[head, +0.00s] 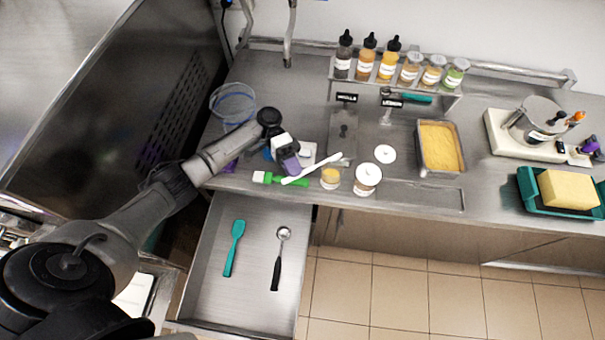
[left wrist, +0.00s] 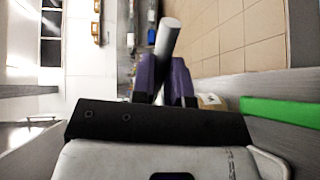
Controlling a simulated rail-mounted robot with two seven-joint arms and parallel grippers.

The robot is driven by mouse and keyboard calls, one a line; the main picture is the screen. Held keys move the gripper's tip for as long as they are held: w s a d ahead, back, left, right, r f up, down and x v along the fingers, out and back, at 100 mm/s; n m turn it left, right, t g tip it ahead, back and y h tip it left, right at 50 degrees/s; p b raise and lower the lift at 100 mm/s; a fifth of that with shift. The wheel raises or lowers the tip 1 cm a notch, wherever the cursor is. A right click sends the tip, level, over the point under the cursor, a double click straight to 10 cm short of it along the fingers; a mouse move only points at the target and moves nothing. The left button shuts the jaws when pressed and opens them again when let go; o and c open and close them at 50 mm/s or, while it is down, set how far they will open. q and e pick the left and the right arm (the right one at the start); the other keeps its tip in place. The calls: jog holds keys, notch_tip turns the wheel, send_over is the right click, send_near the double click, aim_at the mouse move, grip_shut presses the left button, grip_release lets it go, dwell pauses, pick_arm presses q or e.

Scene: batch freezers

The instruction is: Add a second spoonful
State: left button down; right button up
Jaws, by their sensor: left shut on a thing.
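My left gripper (head: 291,164) is shut on a white stick-like utensil (head: 322,164). The utensil slants up to the right over the counter's front edge, its far end near a small jar with yellow contents (head: 330,174). In the left wrist view the purple fingers (left wrist: 166,82) close around the pale utensil (left wrist: 168,36). Its bowl or tip is not clear, and I cannot tell whether it carries anything. A larger labelled jar with a white top (head: 367,174) stands right of the small one. A loose white lid (head: 385,154) lies behind it. My right gripper is not in view.
A green-handled tool (head: 267,178) lies at the counter edge. The open drawer (head: 212,295) below holds a teal spatula (head: 234,247) and a black-handled scoop (head: 277,268). A tray of yellow stuff (head: 457,123) and a rack of bottles (head: 448,101) stand behind.

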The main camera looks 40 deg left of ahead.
pick_arm(q)
jog(key=r+t+y+p, duration=0.1)
jog(key=y+p, duration=0.2)
jog(key=t+y+p, duration=0.1)
jog(key=y+p, duration=0.2)
jog(key=d+r+y+p, duration=0.1)
jog(key=y+p, duration=0.2)
jog(key=shift+s+r+t+y, duration=0.35)
jog(key=shift+s+t+y, duration=0.05)
jog(key=y+p, duration=0.1)
jog(key=p, duration=0.3)
jog(key=d+r+t+y+p, duration=0.1)
jog(key=y+p, duration=0.1)
jog(key=p, duration=0.1)
jog(key=r+y+p, duration=0.1)
jog(key=y+p, duration=0.1)
jog(key=p, duration=0.2)
jog(key=shift+s+d+r+n+t+p, duration=0.25)
jog(key=shift+d+n+t+p, duration=0.05)
jog(key=shift+t+p, duration=0.1)
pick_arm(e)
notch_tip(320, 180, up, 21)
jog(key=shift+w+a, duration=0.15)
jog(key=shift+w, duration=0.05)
